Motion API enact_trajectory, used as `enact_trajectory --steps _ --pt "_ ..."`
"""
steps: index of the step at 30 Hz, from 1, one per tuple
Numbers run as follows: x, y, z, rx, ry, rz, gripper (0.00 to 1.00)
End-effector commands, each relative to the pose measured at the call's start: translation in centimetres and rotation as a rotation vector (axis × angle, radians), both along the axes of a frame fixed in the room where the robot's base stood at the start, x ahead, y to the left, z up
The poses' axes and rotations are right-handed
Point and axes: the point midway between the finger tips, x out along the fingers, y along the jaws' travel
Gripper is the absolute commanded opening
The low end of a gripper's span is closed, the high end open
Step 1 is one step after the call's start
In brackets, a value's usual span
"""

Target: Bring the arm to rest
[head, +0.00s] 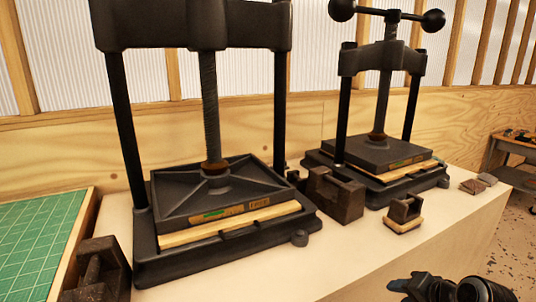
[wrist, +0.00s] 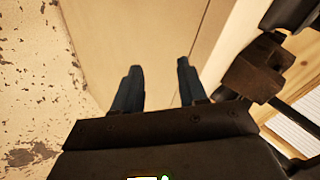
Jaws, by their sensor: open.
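My gripper (wrist: 158,66) shows in the wrist view with its two dark fingers spread apart and nothing between them. A pale beige surface of the bench lies beyond the fingertips. In the head view, part of my dark gripper and wrist (head: 425,287) shows at the bottom right, in front of the bench's front edge. It appears apart from the presses and blocks. The rest of my arm is out of the frame.
A large screw press (head: 225,255) and a smaller one (head: 376,185) stand on the pale bench (head: 385,252). Dark handled blocks (head: 336,195) (head: 403,210) (head: 98,268) sit near them. A green cutting mat (head: 38,240) lies at left. Bare benchtop shows at front; open floor (head: 515,235) is at right.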

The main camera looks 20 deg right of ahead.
Motion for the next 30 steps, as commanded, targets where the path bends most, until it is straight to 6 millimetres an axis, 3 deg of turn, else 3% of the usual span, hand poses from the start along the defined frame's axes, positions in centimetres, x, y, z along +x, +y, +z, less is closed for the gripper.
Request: enact_trajectory --steps 1,6,14,23,30 --pt "-1.0 2.5 -1.4 -0.026 -0.004 0.023 0.42" --pt "-4.4 8.5 -3.9 -0.146 -0.040 0.084 0.42" --pt "-11.6 16.1 -4.8 -0.350 -0.095 0.202 0.42" --pt "-21.1 21.9 -1.2 -0.602 -0.182 0.370 0.42" --pt "-27.9 24.6 4.6 -0.804 -0.282 0.524 0.42"
